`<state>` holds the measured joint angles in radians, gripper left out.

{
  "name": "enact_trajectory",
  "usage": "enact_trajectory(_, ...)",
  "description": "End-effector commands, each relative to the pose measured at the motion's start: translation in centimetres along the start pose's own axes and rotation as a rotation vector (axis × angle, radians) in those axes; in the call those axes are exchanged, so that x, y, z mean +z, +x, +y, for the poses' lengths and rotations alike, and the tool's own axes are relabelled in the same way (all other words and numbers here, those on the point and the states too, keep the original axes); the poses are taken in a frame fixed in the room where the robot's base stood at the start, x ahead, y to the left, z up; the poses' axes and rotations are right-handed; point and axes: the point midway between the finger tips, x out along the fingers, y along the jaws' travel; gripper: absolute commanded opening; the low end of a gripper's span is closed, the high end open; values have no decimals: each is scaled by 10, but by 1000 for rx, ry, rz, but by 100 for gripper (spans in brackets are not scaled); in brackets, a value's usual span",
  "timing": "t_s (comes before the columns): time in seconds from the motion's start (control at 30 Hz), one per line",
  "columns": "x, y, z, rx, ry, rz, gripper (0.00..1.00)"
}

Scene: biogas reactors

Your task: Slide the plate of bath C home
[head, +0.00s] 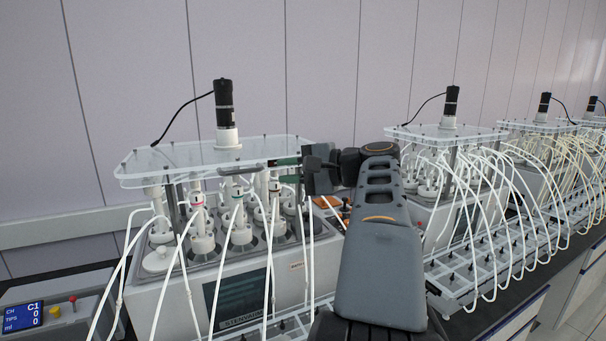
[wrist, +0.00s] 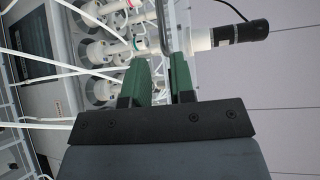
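The clear plate (head: 145,168) lies level over the nearest bath (head: 295,283), which I take as bath C from the box beside it reading C1. A black motor (head: 224,105) stands upright on the plate; it also shows in the wrist view (wrist: 240,32). My gripper (head: 277,162) is at the plate's right side, its green fingers pointing left. In the wrist view my fingers (wrist: 161,62) are apart with a gap between them. A grey bar (wrist: 162,25) runs just beyond the fingertips, in line with the gap. I cannot tell whether they touch it.
White tubes (head: 178,262) hang in front of the bath from several white-capped bottles (head: 203,243). The control box (head: 45,315) stands at left. More baths with similar plates (head: 440,133) stand in a row to the right. A wall is behind.

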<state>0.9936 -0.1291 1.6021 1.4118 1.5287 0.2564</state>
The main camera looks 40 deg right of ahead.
Motion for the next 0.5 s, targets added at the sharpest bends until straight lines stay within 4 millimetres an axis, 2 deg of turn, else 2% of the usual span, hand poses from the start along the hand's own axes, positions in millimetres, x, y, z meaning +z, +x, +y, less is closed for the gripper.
enact_trajectory(0.03, 0, -8, 1, 0, 0, 5, 23)
enact_trajectory(0.2, 0, -25, 0, -1, 0, 2, 23)
enact_trajectory(0.5, 0, -32, 0, 0, 0, -1, 23)
